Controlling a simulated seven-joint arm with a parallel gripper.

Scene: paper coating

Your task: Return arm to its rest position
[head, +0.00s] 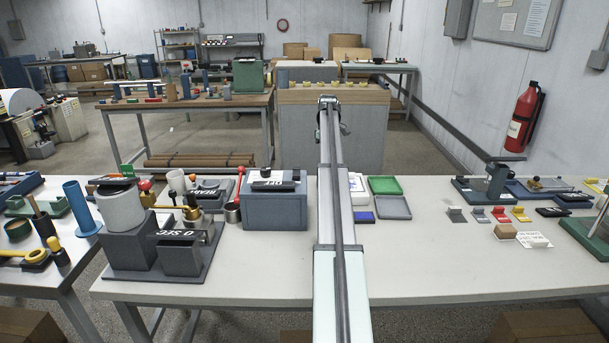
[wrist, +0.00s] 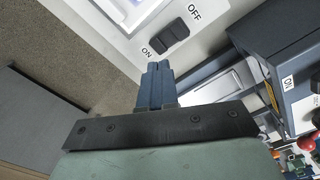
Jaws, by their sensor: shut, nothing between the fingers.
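My gripper (wrist: 156,68) shows in the wrist view with its two blue-grey fingers together and nothing between them. Just beyond the fingertips in the picture is a white panel (wrist: 130,50) with a black rocker switch (wrist: 170,38) marked ON and OFF. I cannot tell whether the fingertips touch the panel. In the head view my arm (head: 335,210) reaches forward over the middle of the white bench (head: 440,260). My gripper is not discernible there; the arm hides the area behind it.
A blue-grey box (head: 275,208) stands left of my arm, with a red lever beside it. Green (head: 385,185) and grey trays (head: 393,208) lie just right of my arm. A dark 0 SEC unit (head: 180,255) stands left. The bench's front right is clear.

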